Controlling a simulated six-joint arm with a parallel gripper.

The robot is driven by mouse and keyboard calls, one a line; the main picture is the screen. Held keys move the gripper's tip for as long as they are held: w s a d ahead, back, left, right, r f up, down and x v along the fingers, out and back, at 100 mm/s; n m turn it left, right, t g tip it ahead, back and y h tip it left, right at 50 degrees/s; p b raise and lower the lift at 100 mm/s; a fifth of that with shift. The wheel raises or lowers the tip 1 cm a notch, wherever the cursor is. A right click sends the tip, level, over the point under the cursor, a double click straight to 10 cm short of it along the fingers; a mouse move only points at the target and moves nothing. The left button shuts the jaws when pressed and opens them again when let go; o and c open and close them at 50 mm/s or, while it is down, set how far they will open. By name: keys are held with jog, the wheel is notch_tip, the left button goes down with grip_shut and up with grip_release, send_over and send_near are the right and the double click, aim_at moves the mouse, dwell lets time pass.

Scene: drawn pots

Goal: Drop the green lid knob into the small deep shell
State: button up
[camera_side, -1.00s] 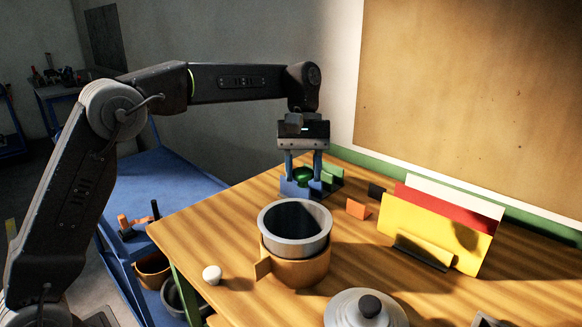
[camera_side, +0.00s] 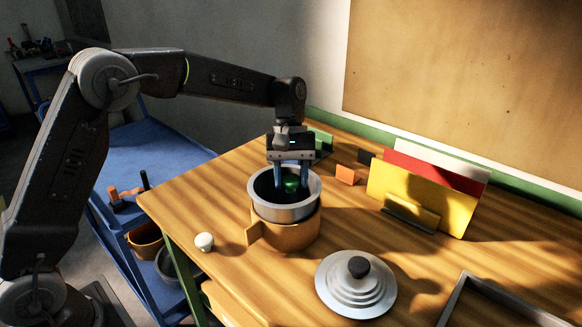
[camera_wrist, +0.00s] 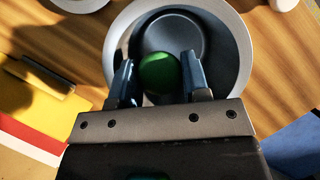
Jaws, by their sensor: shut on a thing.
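The green lid knob (camera_side: 291,183) is a round, glossy ball; it also shows in the wrist view (camera_wrist: 159,73). My gripper (camera_side: 290,187) is shut on it, one blue finger on each side. The small deep shell (camera_side: 284,213) is a grey metal pot with a pale rim, standing upright in an orange-brown ring with a side tab (camera_side: 287,236). In the wrist view the shell (camera_wrist: 237,50) lies behind the knob, with its dark floor showing. The knob and fingertips are over the shell's mouth; how deep they reach is hard to tell.
A silver stepped lid with a black knob (camera_side: 352,290) lies in front, right of the shell. A white knob (camera_side: 204,242) is to the left. Yellow (camera_side: 425,195) and red panels stand at right. A grey tray (camera_side: 480,300) is at front right; wood between is clear.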

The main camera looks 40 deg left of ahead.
jog(key=shift+f, duration=0.15)
jog(key=o, duration=1)
jog(key=shift+v, duration=6.95)
jog(key=shift+s, duration=0.15)
